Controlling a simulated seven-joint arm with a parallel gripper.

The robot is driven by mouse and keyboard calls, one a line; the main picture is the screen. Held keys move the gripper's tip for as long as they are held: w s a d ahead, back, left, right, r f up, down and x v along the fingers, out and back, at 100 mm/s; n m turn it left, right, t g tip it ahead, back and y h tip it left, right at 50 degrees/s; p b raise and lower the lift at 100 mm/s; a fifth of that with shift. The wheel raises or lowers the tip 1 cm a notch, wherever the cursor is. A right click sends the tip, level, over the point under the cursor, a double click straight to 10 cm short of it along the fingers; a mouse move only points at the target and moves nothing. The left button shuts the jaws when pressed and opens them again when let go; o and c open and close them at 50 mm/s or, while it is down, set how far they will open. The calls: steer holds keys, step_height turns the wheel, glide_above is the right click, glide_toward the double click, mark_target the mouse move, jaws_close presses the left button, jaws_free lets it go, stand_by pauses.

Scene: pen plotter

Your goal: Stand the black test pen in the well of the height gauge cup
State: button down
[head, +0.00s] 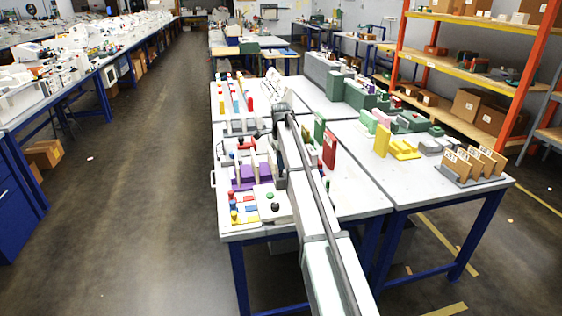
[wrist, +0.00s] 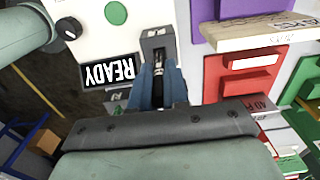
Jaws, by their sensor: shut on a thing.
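In the wrist view, my gripper (wrist: 158,82) has its two blue fingers close together around a slim dark pen (wrist: 160,68), which I take for the black test pen. A small grey block with a dark recess (wrist: 157,36), perhaps the height gauge cup, lies just beyond the fingertips at the pen's end. I cannot tell whether the pen is inside its well or only in front of it. In the head view my arm covers the gripper, the pen and the cup.
A white panel with a green button (wrist: 116,13) and a black button (wrist: 68,28) lies beside the fingers, by a black READY sign (wrist: 108,70). A wooden-edged block (wrist: 262,32) and red blocks (wrist: 250,82) stand close on the other side. The white table (head: 350,207) is bare at front right.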

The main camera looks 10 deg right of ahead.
steer(key=c, duration=1)
jaws_free()
steer(key=shift+c, duration=0.2)
step_height(320, 180, up, 14)
steer(key=shift+f, duration=0.15)
